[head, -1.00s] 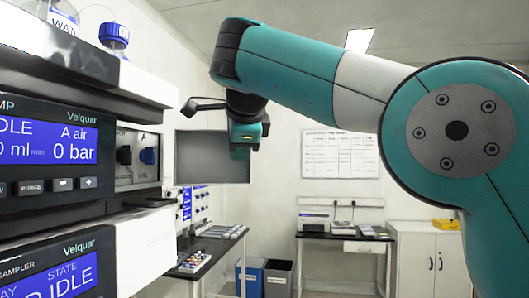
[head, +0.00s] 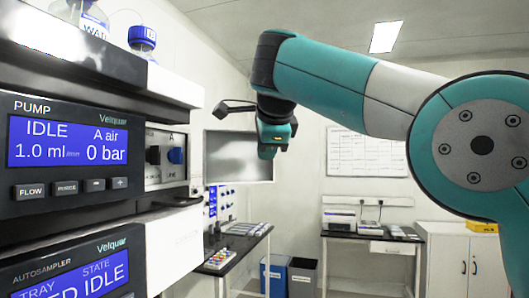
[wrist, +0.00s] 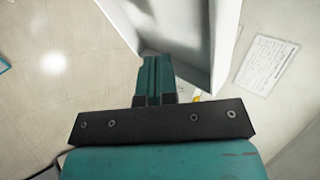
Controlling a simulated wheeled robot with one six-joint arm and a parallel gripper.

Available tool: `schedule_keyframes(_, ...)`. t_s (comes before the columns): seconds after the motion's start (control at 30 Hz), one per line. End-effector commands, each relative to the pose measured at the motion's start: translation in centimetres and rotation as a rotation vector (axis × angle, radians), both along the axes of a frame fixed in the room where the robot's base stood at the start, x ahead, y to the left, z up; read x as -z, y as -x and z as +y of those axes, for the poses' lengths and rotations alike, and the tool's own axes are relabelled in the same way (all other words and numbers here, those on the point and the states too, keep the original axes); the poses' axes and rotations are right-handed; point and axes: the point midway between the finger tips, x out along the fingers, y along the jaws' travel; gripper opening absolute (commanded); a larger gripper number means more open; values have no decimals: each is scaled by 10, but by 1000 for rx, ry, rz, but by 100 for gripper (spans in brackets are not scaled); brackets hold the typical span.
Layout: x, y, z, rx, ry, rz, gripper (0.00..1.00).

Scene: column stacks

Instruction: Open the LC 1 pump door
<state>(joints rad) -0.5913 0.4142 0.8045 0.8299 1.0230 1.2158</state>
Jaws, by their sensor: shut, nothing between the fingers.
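The LC 1 pump (head: 50,150) has a dark front with a lit blue screen reading IDLE, 1.0 ml/min and 0 bar, at the left of the head view. Its bay (head: 166,158), with a black and a blue knob, is uncovered. A grey rimmed panel, seemingly the pump door (head: 228,160), stands swung out to the right of the bay. It shows as a pale panel in the wrist view (wrist: 160,18). My gripper (head: 270,154) is shut and empty at the panel's upper right edge. Its teal fingers (wrist: 153,72) are close to the panel; I cannot tell whether they touch.
The autosampler (head: 75,270) sits below the pump, and bottles with blue caps (head: 142,40) stand on top. Behind are a black bench (head: 235,250), bins (head: 288,275) and a white cabinet (head: 460,262). The floor below my gripper looks clear in the wrist view.

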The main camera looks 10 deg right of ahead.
Motion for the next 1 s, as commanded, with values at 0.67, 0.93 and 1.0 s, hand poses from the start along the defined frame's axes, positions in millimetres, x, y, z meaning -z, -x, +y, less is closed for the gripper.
schedule_keyframes(0.67,-67,88,-26,-2,-1,1,0)
schedule_keyframes(0.93,-55,87,-33,-47,69,6,0)
schedule_keyframes(1.0,-36,85,-37,-128,170,19,0)
